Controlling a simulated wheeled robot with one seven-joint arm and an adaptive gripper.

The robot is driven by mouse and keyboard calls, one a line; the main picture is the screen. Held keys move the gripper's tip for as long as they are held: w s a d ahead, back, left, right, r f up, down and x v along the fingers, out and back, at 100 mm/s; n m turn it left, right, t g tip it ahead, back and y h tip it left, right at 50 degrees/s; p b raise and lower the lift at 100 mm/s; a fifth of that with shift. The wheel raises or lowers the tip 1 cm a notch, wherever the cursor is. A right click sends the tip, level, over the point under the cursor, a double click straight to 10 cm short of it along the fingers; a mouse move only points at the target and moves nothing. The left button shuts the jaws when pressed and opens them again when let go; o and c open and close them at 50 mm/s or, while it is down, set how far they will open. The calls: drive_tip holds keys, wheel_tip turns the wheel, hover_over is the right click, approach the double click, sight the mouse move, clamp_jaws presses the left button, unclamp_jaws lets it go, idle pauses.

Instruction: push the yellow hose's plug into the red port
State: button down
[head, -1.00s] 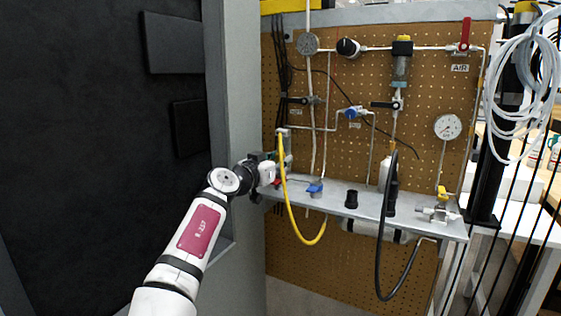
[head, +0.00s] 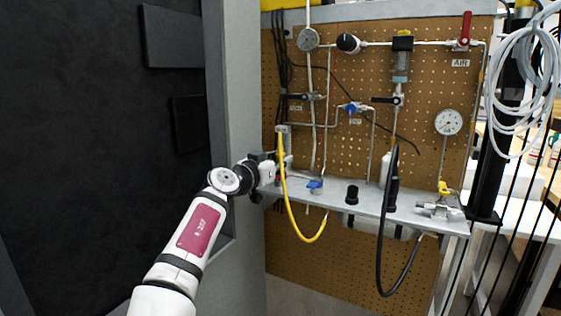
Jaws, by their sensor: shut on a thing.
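The yellow hose (head: 291,213) hangs in a loop at the left end of the shelf. Its upper end stands upright beside a small grey block, and the loop dips below the shelf edge. My gripper (head: 280,165) is at the hose's upper part, shut on what appears to be the hose's plug. The fingertips and the plug are small and partly hidden by the hose and the gripper body. The red port cannot be made out clearly; the area beneath the gripper is dark and partly covered.
A grey shelf (head: 334,194) runs along a brown pegboard (head: 350,75) with pipes and gauges. A blue-handled valve (head: 315,185), a black fitting (head: 352,194) and a black hose (head: 379,262) are to the right. A grey post (head: 237,90) stands close behind my arm.

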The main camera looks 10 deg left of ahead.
drive_tip(key=shift+f+b, duration=0.5)
drive_tip(key=shift+b, duration=0.05)
idle(0.4)
drive_tip(key=c, duration=1.3)
unclamp_jaws()
